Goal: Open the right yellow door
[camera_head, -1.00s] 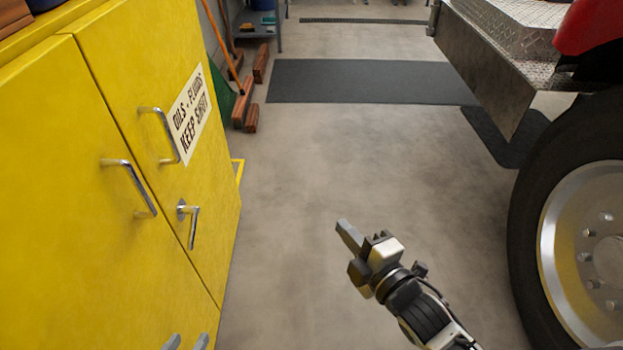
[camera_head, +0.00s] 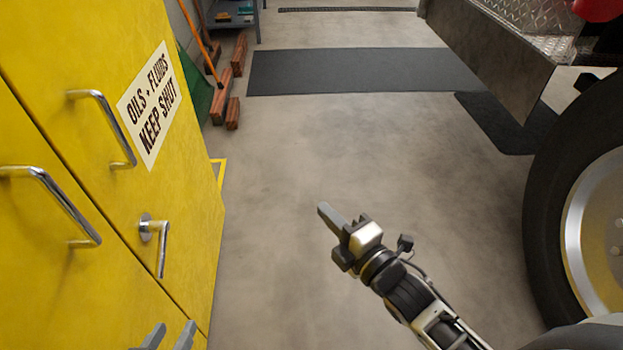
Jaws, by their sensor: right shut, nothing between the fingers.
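The right yellow door (camera_head: 185,195) stands closed on the left in the head view. It carries a chrome pull handle (camera_head: 115,130), a lever latch (camera_head: 160,240) hanging down, and a white sign reading "OILS + FLUIDS KEEP SHUT" (camera_head: 149,105). The left yellow door (camera_head: 40,255) with its own chrome handle (camera_head: 60,205) is beside it. My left gripper (camera_head: 168,335) shows only its two fingertips at the bottom edge, spread apart, below the lever. My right gripper (camera_head: 325,212) is shut and empty over the floor, right of the cabinet.
A truck wheel (camera_head: 548,215) and metal step (camera_head: 490,55) stand on the right. Dark mats (camera_head: 350,72) lie on the floor ahead. The middle floor is open.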

